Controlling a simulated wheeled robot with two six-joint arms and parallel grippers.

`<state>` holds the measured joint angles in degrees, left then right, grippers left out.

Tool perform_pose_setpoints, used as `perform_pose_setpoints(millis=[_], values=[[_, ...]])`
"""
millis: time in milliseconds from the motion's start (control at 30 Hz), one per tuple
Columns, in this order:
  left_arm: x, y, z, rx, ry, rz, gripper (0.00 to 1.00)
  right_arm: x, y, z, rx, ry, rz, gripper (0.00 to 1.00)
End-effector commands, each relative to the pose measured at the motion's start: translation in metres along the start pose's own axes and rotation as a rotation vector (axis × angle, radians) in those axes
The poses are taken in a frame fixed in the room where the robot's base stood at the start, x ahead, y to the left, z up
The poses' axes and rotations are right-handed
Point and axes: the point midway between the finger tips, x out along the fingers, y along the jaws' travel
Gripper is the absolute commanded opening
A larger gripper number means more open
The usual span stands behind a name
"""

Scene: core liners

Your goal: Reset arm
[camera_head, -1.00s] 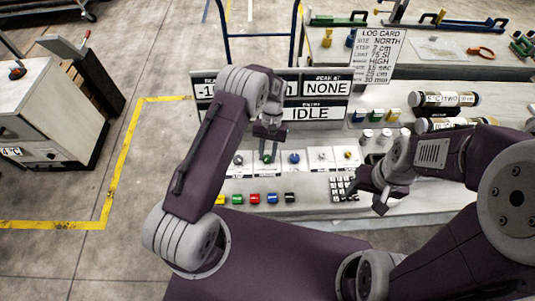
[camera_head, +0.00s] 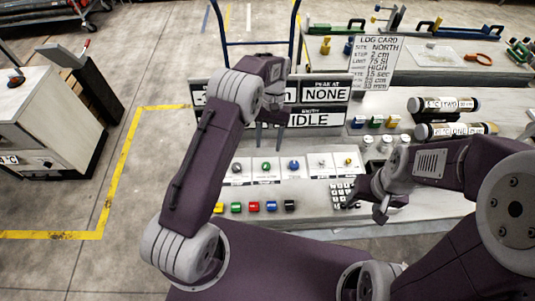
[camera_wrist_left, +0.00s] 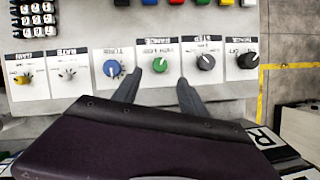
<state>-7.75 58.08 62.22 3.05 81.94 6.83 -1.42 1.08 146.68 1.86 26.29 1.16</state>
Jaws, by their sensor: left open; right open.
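My left gripper (camera_head: 269,137) is open and empty in front of the lower display that reads IDLE, beyond the row of knobs in the head view. In the left wrist view its two dark fingers (camera_wrist_left: 158,94) are spread, with the green knob (camera_wrist_left: 160,65) in line with the gap between them, apart from both. The green knob also shows in the head view (camera_head: 266,166), clear of the gripper. My right gripper (camera_head: 372,198) hangs over the front right of the panel, close to the keypad (camera_head: 343,193), and holds nothing that I can see.
A blue knob (camera_head: 293,165) and other dials stand beside the green one. Several coloured buttons (camera_head: 254,207) lie nearer. Labelled core tubes (camera_head: 450,130) lie at the right behind my right arm. A log card (camera_head: 377,62) stands at the back.

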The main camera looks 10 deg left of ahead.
Motion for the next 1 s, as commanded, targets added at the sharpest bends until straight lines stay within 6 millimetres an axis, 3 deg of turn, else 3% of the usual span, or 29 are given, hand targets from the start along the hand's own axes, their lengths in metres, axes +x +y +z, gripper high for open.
perform_pose_setpoints(millis=[567,667,733,867,1000], values=[[-0.007,-0.001,0.000,-0.001,-0.001,0.000,0.50,0.001,0.000,0.000,0.000,0.000,0.000,0.57],[-0.022,-0.003,-0.001,-0.008,0.033,0.007,0.50,0.000,0.000,0.000,0.000,0.000,0.000,0.57],[-0.050,-0.006,0.002,-0.015,0.089,0.018,0.50,0.000,0.000,0.000,0.000,0.000,0.000,0.57],[-0.086,-0.020,0.044,-0.038,0.129,0.029,0.50,0.001,0.000,0.000,0.000,0.000,0.000,0.57],[-0.089,-0.035,0.092,-0.059,0.195,0.039,0.50,0.001,0.000,0.000,0.000,0.000,0.000,0.57]])
